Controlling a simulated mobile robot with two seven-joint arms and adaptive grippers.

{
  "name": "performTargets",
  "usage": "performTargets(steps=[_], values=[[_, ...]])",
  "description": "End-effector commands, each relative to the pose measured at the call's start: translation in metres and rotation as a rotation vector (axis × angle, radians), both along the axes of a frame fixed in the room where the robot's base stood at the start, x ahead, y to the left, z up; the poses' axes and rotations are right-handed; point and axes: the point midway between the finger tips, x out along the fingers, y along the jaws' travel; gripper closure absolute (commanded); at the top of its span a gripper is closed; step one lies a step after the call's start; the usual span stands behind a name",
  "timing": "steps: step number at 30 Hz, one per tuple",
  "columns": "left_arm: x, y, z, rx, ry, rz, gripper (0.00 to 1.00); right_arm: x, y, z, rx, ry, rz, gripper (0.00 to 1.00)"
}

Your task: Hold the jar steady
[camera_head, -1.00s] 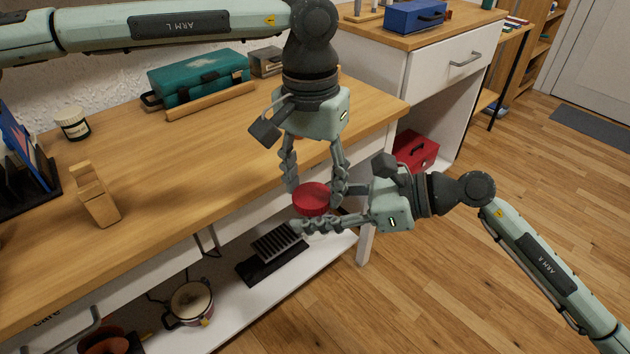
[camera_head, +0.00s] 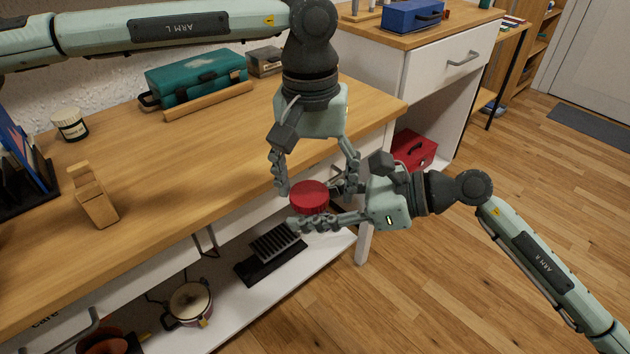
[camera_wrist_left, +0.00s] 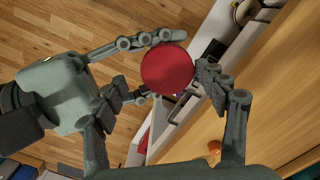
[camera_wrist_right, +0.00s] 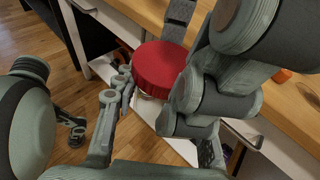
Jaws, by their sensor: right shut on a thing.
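The jar has a round red lid (camera_head: 309,195), seen in the head view beyond the table's front edge. The lid also shows in the left wrist view (camera_wrist_left: 167,68) and the right wrist view (camera_wrist_right: 159,67). The jar's body is almost wholly hidden under the lid and behind fingers. My right gripper (camera_head: 317,208) is shut on the jar from the right side, its fingers just below the lid. My left gripper (camera_head: 317,182) points down from above, open, with its fingers spread on either side of the lid and apart from it.
A shelf below carries a black rack (camera_head: 272,255) and a pot (camera_head: 189,302). A red box (camera_head: 414,149) stands beyond. The floor at right is clear.

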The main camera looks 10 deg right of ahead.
Motion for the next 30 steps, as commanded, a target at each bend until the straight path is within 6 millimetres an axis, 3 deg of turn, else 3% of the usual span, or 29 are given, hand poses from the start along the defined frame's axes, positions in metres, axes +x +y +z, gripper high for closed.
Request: performTargets(steps=[7, 18, 26, 30], values=[[0.002, 0.002, 0.006, 0.002, -0.004, 0.003, 0.28, 0.0, -0.001, -0.001, -0.002, 0.001, 0.0, 1.0], [0.003, 0.003, 0.046, 0.003, -0.004, -0.004, 0.31, 0.0, -0.001, -0.001, -0.003, 0.002, 0.0, 1.0], [-0.002, 0.009, 0.074, 0.004, -0.015, -0.253, 0.31, 0.0, -0.001, -0.001, -0.003, 0.002, 0.0, 1.0], [-0.002, 0.011, 0.072, 0.007, -0.018, -0.297, 0.31, 0.0, -0.001, -0.001, -0.003, 0.002, 0.0, 1.0]])
